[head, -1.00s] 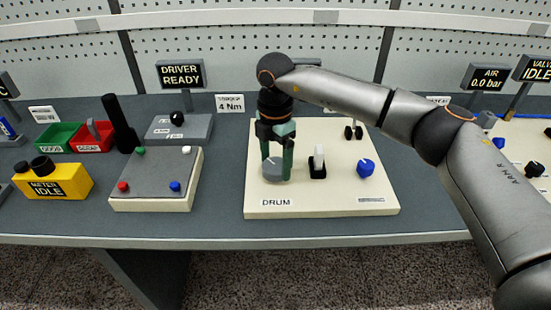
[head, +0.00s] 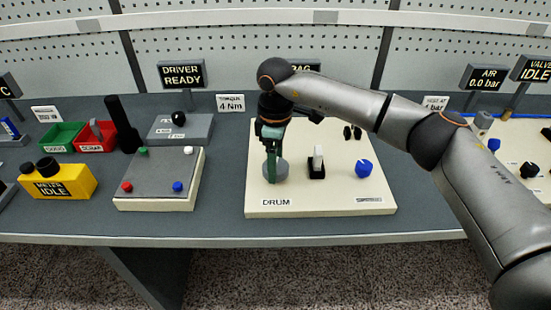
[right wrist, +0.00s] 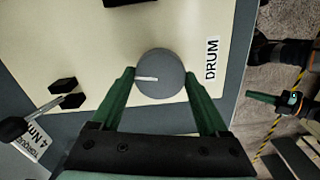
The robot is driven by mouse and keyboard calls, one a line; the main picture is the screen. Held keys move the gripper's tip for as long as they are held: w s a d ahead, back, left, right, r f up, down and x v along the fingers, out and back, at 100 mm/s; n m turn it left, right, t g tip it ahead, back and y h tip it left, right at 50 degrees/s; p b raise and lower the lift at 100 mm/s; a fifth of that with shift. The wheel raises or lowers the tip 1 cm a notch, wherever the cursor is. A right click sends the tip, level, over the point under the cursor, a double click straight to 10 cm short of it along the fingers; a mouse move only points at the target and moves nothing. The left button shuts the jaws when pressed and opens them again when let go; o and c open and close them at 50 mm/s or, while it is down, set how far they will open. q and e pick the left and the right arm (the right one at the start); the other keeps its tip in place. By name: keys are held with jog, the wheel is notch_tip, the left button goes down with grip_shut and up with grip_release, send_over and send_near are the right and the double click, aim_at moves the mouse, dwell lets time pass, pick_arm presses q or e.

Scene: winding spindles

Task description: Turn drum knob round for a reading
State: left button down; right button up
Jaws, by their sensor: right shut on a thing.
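The drum knob (head: 282,172) is a round grey knob at the left of a cream panel (head: 330,203), by the label DRUM. In the right wrist view the knob (right wrist: 168,64) shows a white pointer line aimed left, toward the panel's back. My right gripper (head: 272,178) comes down on it from above, its green fingers on either side, shut on it. In the head view the fingers are nearly in line and hide the knob's left part. A green finger, seemingly of my left gripper (right wrist: 272,98), shows at the right of the wrist view; its opening is unclear.
A white lever (head: 318,158) and a blue knob (head: 364,168) stand right of the drum knob. A sign (head: 305,66) behind my arm is partly hidden. A grey-topped box (head: 158,180) with coloured buttons and a yellow meter (head: 60,182) stand left, with bare bench between box and panel.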

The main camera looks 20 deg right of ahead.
jog(key=shift+r+m, duration=0.1)
jog(key=shift+m, duration=0.8)
jog(key=o, duration=1.2)
jog(key=shift+o, duration=0.2)
notch_tip(320, 180, up, 12)
jog(key=shift+r, duration=0.2)
jog(key=shift+s+f, duration=0.1)
